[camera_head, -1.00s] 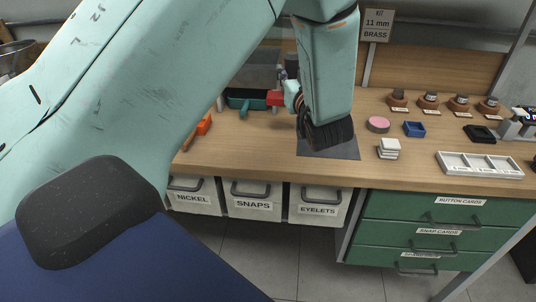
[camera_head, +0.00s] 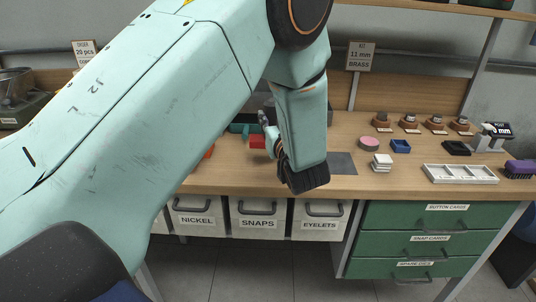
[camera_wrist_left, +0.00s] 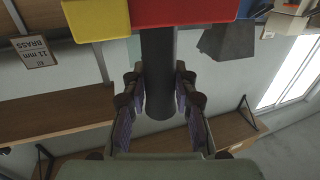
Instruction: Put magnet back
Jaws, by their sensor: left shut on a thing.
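My left gripper (camera_wrist_left: 158,95) is shut on a dark round rod (camera_wrist_left: 159,65), which stands between its fingers in the left wrist view. A red block (camera_wrist_left: 185,12) meets the end of the rod, with a yellow part beside it. I take this held piece as the magnet, though its full shape does not show. In the head view, a red block (camera_head: 257,141) shows just left of my wrist, above the bench; my arm hides most of the gripper. A dark square mat (camera_head: 343,163) lies bare on the bench right of my wrist. My right gripper is not in view.
On the wooden bench (camera_head: 400,183) stand a pink disc (camera_head: 369,141), white blocks (camera_head: 381,161), a blue tray (camera_head: 400,146) and a white compartment tray (camera_head: 459,174). Labelled bins and green drawers (camera_head: 426,215) are below. A sign (camera_head: 361,56) stands at the back.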

